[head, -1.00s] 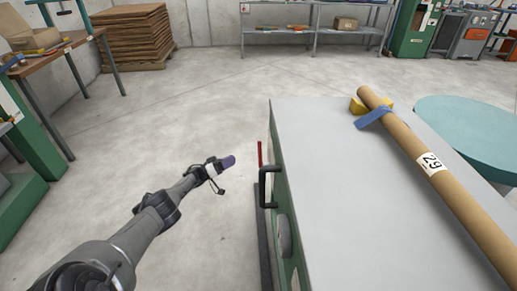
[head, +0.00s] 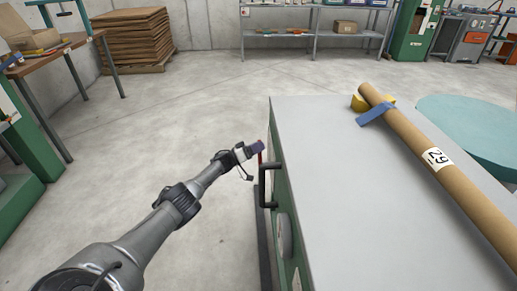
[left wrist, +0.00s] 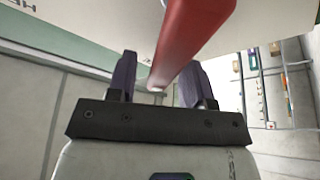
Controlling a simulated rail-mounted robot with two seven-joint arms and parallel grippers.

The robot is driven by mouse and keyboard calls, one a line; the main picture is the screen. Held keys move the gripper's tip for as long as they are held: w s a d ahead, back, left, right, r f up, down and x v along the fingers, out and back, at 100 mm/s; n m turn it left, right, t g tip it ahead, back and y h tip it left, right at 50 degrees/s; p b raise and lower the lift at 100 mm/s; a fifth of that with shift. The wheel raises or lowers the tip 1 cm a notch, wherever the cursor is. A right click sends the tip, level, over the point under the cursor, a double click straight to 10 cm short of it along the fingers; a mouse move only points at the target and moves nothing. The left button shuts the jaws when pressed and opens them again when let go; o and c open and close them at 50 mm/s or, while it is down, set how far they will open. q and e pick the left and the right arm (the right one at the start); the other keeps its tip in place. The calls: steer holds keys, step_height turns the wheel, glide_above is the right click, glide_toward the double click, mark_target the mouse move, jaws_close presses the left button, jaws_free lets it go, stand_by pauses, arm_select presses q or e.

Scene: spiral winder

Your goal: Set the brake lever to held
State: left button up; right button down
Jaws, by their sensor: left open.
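The red brake lever (left wrist: 190,35) is close up in the left wrist view, running from the top edge down between the two purple fingers of my left gripper (left wrist: 160,70). The fingers are open, one on each side of the lever, with a gap showing. In the head view my left gripper (head: 259,147) is at the left side of the grey-topped machine (head: 330,190), and only a sliver of the red lever (head: 260,159) shows beside it. The lever's mount and most of its length are hidden there. My right gripper is not in view.
A black handle (head: 265,185) sticks out from the machine's side, close to my left gripper. A cardboard tube (head: 445,175) marked 29 lies on the machine top.

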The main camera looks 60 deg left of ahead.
arm_select(q)
jaws_close()
stand_by(0.5)
